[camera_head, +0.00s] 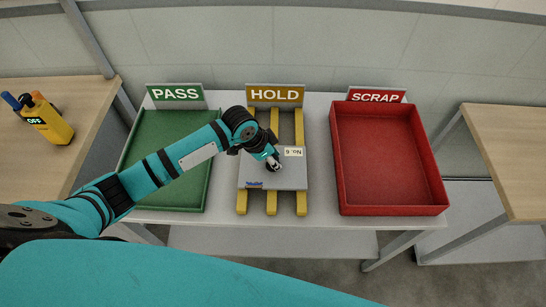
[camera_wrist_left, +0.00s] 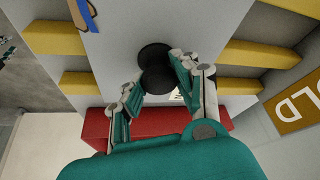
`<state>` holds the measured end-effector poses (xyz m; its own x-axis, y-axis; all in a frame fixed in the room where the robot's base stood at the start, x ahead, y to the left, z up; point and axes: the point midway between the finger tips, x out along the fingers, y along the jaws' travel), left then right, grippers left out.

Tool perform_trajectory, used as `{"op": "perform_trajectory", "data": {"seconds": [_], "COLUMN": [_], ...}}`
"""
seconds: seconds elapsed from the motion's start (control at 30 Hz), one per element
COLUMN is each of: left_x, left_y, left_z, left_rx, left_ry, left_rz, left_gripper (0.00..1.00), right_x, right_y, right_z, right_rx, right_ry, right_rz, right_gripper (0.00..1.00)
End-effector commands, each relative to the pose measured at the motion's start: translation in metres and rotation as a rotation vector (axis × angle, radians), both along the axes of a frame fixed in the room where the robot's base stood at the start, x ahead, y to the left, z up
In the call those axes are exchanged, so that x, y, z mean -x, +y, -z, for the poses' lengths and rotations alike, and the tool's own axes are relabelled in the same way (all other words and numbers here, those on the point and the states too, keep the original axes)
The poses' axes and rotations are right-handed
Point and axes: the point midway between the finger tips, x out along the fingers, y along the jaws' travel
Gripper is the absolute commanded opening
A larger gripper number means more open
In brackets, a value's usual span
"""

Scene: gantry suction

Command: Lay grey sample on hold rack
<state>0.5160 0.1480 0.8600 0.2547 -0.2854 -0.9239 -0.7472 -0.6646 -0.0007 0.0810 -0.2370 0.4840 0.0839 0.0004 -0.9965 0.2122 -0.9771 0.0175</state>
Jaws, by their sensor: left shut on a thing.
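The grey sample (camera_head: 290,175) is a flat square plate with a white "No. 6" label and a blue mark near its front-left corner. It lies level over the yellow bars of the hold rack (camera_head: 271,203), below the HOLD sign; I cannot tell whether it touches them. My left gripper (camera_head: 273,163) is over the plate's middle. In the left wrist view, my left gripper (camera_wrist_left: 157,82) is shut on a black round suction cup (camera_wrist_left: 156,60) against the grey sample (camera_wrist_left: 130,25). My right gripper is not in view.
A green PASS tray (camera_head: 193,190) stands left of the rack and a red SCRAP tray (camera_head: 385,160) stands right; both look empty. A yellow caddy (camera_head: 50,122) marked OFF sits on the left wooden table. The right wooden table (camera_head: 515,145) is bare.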

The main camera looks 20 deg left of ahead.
Motion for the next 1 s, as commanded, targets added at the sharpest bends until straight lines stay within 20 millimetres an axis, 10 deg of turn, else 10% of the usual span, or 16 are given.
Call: {"op": "perform_trajectory", "data": {"seconds": [0.13, 0.17, 0.33, 0.67, 1.0], "left_x": [-0.001, 0.000, 0.000, 0.000, 0.016], "left_y": [0.000, 0.000, 0.000, 0.001, 0.019], "left_z": [0.001, 0.001, 0.001, -0.003, -0.061], "left_rx": [0.001, 0.000, 0.000, 0.000, -0.002], "left_ry": [-0.002, 0.000, 0.000, -0.001, -0.005], "left_rz": [0.000, 0.000, 0.000, 0.000, 0.001], "left_gripper": [0.00, 0.31, 0.52, 0.52, 0.52], "right_x": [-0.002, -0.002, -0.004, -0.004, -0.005], "right_y": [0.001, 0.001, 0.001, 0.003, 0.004], "right_z": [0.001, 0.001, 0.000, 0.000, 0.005], "right_rx": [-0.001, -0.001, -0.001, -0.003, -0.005], "right_ry": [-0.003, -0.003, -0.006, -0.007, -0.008], "right_rz": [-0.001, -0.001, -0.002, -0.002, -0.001], "right_gripper": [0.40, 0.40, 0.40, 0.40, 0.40]}}
